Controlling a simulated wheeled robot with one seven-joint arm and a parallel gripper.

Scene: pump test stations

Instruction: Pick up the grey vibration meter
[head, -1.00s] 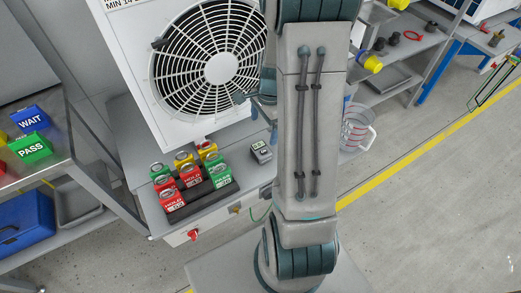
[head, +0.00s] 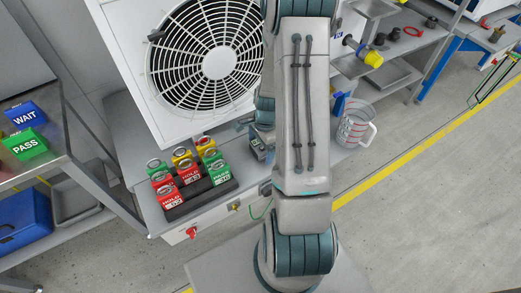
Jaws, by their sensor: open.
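The grey vibration meter (head: 257,150) is a small dark-grey box with a light top. It sits on the grey bench in the head view, to the right of the tagged blocks and partly hidden by my arm. My gripper (head: 252,126) is just behind and above it in the picture, largely hidden behind my arm. One dark finger shows at its left. The gripper is open and holds nothing that I can see. Whether it touches the meter I cannot tell.
Red, yellow and green tagged blocks (head: 191,173) stand in a black rack left of the meter. A large fan unit (head: 118,38) rises behind. A clear measuring jug (head: 354,126) stands right of my arm. A side table (head: 50,98) with WAIT and PASS blocks is at left.

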